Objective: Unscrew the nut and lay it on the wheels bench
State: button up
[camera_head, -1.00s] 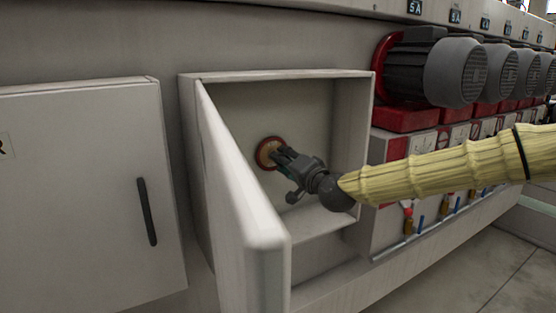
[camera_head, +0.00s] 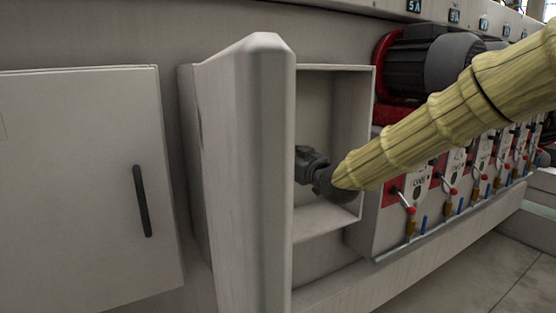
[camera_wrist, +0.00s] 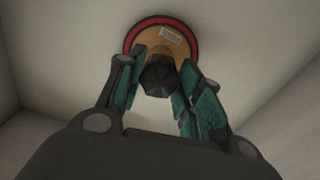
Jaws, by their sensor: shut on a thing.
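A dark hexagonal nut (camera_wrist: 158,80) sits between the fingertips of my gripper (camera_wrist: 163,70) in the wrist view. My gripper's teal-padded fingers are shut on it. Behind the nut is a round tan wheel (camera_wrist: 184,53) with a red rim and a small printed label, against the pale back wall of a box. The fingers cover its lower part, and I cannot tell whether the nut is still threaded. In the head view my gripper (camera_head: 310,165) is partly visible inside the open box (camera_head: 343,118); the open door hides its fingertips, the nut and the wheel. I see no wheels bench.
The open box door (camera_head: 262,175) stands close in front, beside my arm. A closed cabinet with a dark handle (camera_head: 142,200) is at left. Grey motors (camera_head: 415,65) and a row of levers and valves (camera_head: 408,203) line the machine at right. Bare floor (camera_head: 480,275) shows at lower right.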

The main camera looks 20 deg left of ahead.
jog(key=n+b, duration=0.6)
jog(key=n, duration=0.4)
jog(key=shift+f, duration=0.1)
jog(key=o, duration=1)
